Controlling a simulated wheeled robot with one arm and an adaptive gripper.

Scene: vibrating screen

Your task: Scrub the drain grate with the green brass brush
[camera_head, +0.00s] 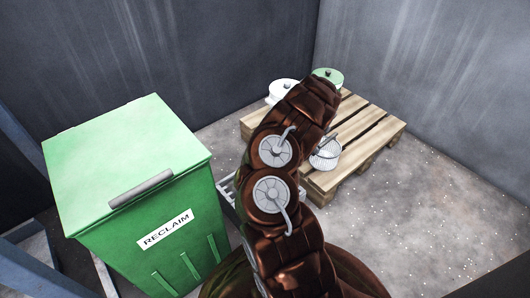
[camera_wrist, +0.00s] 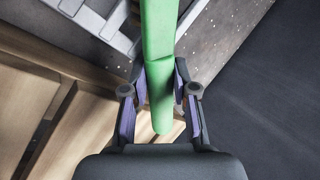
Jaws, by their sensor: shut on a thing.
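The green brush (camera_wrist: 159,40) shows in the wrist view as a long green handle running from the top edge down between my fingers. My gripper (camera_wrist: 161,80) is shut on this handle from both sides. The brush's brass bristles are not visible, as its far end lies beyond the top edge. The drain grate (camera_wrist: 93,18), a grey frame with bars, lies at the upper left of the wrist view, below and beside the handle. In the head view a bit of the grate (camera_head: 228,188) shows between the green bin and my arm. I cannot tell whether brush and grate touch.
A green RECLAIM bin (camera_head: 130,165) stands at left. Speckled floor (camera_head: 430,215) is open at right; grey walls enclose the back.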

